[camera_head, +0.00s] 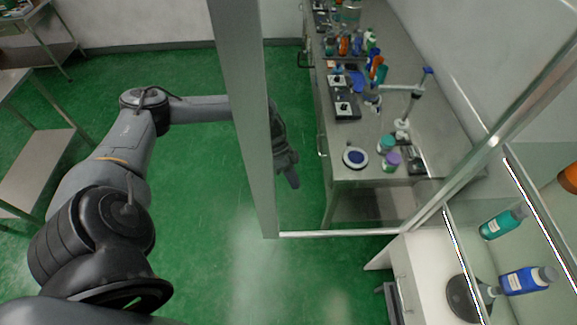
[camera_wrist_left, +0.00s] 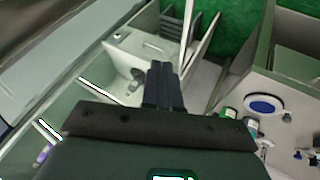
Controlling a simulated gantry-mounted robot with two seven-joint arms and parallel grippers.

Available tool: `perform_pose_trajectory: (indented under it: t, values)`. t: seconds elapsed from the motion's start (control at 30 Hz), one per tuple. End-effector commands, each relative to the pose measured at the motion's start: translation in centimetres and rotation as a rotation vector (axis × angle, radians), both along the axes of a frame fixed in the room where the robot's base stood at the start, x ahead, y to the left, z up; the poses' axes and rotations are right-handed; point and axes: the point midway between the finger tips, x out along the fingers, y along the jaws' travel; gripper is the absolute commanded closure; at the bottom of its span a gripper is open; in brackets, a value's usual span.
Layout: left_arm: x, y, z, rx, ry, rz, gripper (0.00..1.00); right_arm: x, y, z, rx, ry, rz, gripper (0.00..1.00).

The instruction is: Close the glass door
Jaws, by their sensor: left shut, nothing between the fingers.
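The glass door, seen by its metal frame post (camera_head: 245,110), stands open in the head view. Its bottom rail runs right to the cabinet corner, and its pane is clear. My left arm passes behind the post. My left gripper (camera_head: 292,180) shows through the pane, on the far side of the door, pointing down. Its fingers (camera_wrist_left: 163,85) are shut and empty in the left wrist view. I cannot tell whether the gripper or arm touches the door. My right gripper is not in view.
The glass-sided cabinet at lower right holds a teal bottle (camera_head: 500,224) and a blue bottle (camera_head: 527,281). A steel bench (camera_head: 345,190) with bottles and instruments stands beyond the door. Another bench (camera_head: 30,170) stands at left. The green floor (camera_head: 200,240) between is clear.

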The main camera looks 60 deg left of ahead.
Motion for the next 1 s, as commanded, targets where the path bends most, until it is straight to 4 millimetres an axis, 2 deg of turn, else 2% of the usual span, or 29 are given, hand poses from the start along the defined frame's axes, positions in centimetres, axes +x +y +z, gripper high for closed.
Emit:
perform_pose_trajectory:
  t: [0.1,0.2,0.4,1.0]
  values:
    - [0.2,-1.3,-1.5,-0.002,0.001,-0.001,1.00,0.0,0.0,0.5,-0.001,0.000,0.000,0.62]
    - [-0.6,-2.5,-1.2,0.002,0.002,-0.004,1.00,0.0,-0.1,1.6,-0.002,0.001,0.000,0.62]
    - [-1.4,-4.1,-1.4,0.002,0.000,-0.001,1.00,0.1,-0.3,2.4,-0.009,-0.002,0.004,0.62]
    - [-1.5,-4.9,-1.5,-0.001,-0.001,0.000,1.00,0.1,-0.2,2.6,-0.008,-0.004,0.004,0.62]
